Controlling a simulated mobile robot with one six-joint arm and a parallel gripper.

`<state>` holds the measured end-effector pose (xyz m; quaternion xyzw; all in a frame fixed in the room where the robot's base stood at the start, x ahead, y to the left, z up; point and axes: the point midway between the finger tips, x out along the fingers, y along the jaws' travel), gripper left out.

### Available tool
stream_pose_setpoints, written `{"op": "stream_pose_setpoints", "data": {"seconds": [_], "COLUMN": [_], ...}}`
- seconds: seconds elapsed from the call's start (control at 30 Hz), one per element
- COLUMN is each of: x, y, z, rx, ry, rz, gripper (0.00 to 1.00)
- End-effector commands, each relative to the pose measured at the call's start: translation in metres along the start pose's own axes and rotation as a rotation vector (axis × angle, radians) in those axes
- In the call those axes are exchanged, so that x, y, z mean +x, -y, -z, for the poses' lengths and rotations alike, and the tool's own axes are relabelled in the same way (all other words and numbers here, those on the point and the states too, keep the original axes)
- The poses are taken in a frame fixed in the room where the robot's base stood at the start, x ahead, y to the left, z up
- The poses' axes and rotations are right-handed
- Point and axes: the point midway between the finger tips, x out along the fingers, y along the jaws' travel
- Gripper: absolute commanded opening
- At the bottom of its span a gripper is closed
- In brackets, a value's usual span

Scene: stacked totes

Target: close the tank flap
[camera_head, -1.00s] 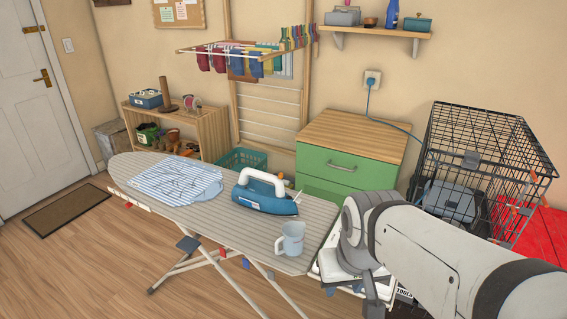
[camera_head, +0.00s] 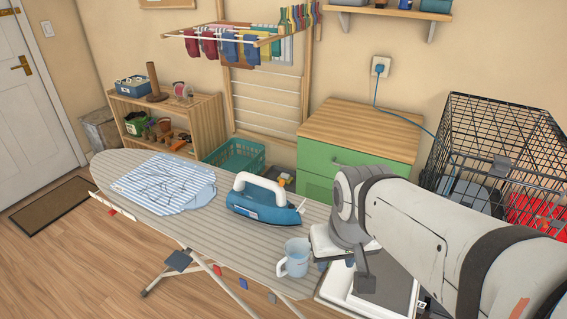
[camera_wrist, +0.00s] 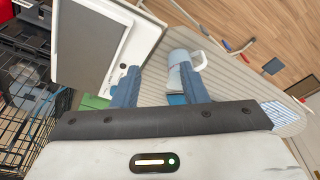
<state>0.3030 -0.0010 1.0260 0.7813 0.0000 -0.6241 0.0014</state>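The iron (camera_head: 258,204) is blue with a white handle and stands on the striped ironing board (camera_head: 220,233), near its right half. Its narrow end points right.
A folded striped shirt (camera_head: 163,185) lies left of the iron. A white item with a grey panel (camera_wrist: 90,45) is close beside my left finger. A green cabinet (camera_head: 345,150) and a black wire crate (camera_head: 500,140) stand behind and right.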

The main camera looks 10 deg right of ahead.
Motion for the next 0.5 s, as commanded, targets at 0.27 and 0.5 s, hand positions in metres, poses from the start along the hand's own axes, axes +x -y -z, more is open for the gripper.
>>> {"op": "stream_pose_setpoints", "data": {"seconds": [0.27,0.5], "x": [0.041,0.099], "y": [-0.009,-0.021], "z": [0.042,0.140], "rx": [0.509,1.464], "ry": [0.060,0.262], "rz": [0.139,0.400], "gripper": [0.42,0.42]}}
